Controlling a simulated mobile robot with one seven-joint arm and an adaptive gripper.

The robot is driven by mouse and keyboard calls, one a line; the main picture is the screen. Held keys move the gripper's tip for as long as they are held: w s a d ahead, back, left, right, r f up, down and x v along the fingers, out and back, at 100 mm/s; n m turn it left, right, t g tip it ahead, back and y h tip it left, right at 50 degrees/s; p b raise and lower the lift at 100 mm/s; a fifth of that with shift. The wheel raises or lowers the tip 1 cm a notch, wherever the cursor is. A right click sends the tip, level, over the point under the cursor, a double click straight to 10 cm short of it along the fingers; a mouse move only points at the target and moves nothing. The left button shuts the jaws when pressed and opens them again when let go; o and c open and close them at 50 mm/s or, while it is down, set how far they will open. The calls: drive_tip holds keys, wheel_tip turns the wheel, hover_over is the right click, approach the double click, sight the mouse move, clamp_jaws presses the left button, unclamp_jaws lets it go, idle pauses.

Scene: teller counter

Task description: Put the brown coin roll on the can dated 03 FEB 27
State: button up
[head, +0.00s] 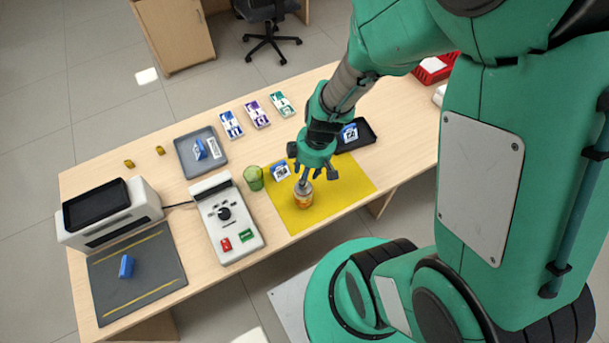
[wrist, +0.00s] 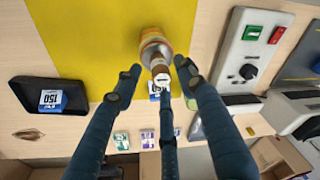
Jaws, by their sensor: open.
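An orange-labelled can (head: 303,200) stands on the yellow mat (head: 345,185), and it also shows in the wrist view (wrist: 152,42). No date on it is readable. The brown coin roll (wrist: 160,67), with a pale end face, appears to stand upright on the can's top. My gripper (head: 311,178) is above the can with its fingers spread. In the wrist view the open fingers (wrist: 157,90) are on either side of the roll, with visible gaps. Whether the third finger touches the roll cannot be told.
A black tray (head: 366,136) with a blue block lies behind the mat. The mat's front is clear.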

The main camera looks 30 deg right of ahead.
wheel_tip(320, 180, up, 10)
drive_tip(key=s+d+p, duration=0.1)
drive_tip(key=shift+d+p, duration=0.15)
drive_tip(key=shift+p, duration=0.25)
drive_tip(key=shift+r, duration=0.1)
idle(0.4)
drive_tip(key=s+a+r+m+t, duration=0.1)
drive_tip(key=s+r+m, duration=0.1)
drive_tip(key=r, duration=0.7)
drive_tip(key=s+a+r+m+t+h, duration=0.1)
drive_tip(key=r+m, duration=0.3)
drive_tip(key=r, duration=0.5)
drive_tip(key=s+a+r+m+t, duration=0.2)
drive_tip(key=s+r+m, duration=0.1)
drive_tip(key=r, duration=0.6)
drive_tip(key=shift+s+a+t, duration=0.3)
drive_tip(key=shift+s+a, duration=0.1)
drive_tip(key=shift+s, duration=0.1)
drive_tip(key=shift+f+b, duration=0.3)
drive_tip(key=shift+f, duration=0.1)
